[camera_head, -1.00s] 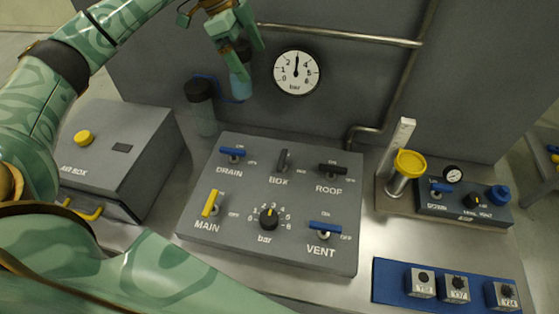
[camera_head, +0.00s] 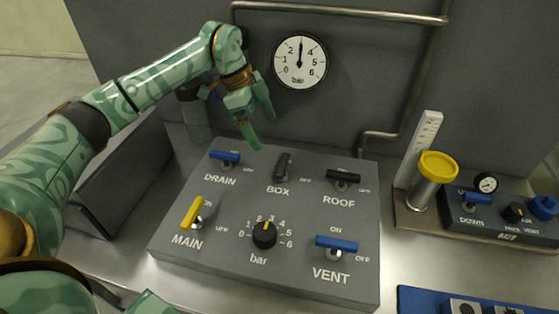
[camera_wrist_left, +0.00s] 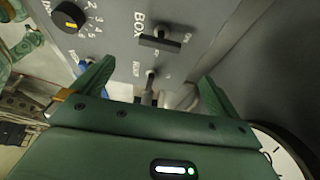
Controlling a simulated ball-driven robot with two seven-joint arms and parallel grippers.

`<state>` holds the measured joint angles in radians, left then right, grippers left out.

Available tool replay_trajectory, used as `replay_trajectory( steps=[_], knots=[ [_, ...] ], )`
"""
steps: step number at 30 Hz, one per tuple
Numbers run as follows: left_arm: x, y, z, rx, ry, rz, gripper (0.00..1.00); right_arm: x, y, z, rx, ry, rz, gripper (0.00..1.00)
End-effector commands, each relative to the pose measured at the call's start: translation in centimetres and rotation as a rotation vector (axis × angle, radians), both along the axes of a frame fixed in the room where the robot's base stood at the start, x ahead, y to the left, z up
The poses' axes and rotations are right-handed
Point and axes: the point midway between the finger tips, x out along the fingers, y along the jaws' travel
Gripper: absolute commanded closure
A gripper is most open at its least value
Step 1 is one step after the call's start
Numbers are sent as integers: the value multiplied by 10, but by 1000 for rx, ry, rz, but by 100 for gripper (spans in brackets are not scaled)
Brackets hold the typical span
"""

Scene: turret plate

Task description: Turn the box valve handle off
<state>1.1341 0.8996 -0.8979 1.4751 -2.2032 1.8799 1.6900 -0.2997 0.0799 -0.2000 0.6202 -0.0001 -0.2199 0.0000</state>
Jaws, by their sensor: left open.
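The control panel (camera_head: 220,235) has a dark box handle (camera_head: 282,166) in its upper middle. The handle points up the panel, in line with its post, with OFF printed to its right. In the left wrist view the box handle (camera_wrist_left: 160,42) is a dark bar beside the BOX label. My left gripper (camera_head: 258,120) is open and empty, above and behind the panel's back edge, up and left of the box handle and apart from it. In the left wrist view its fingers (camera_wrist_left: 152,88) are spread, with the box handle beyond them.
The drain handle (camera_head: 225,157) and roof handle (camera_head: 343,177) flank the box handle. The yellow main handle (camera_head: 193,212), bar knob (camera_head: 264,235) and blue vent handle (camera_head: 336,244) lie nearer. A gauge (camera_head: 300,61) hangs on the wall behind. A yellow-topped cylinder (camera_head: 437,168) stands right.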

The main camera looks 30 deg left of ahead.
Motion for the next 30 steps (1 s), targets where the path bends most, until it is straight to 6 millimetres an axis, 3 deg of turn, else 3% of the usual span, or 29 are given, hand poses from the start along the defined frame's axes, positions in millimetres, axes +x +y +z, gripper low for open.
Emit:
replay_trajectory(
  steps=[1,6,12,18,26,30],
  knots=[
    [0,-6,-16,-3,6,-3,1,-1,0,-4,0,2,0,64],
    [5,-22,-56,-3,4,-1,1,-2,0,-9,1,4,0,64],
    [8,-35,-89,-2,4,-1,1,-3,0,-14,0,7,0,64],
    [10,-41,-102,0,1,1,1,-4,0,-16,0,9,0,64],
    [11,-41,-103,0,0,1,1,-4,0,-16,0,9,0,64],
    [10,-41,-103,0,0,1,37,-4,0,-16,0,9,0,64]
  ],
)
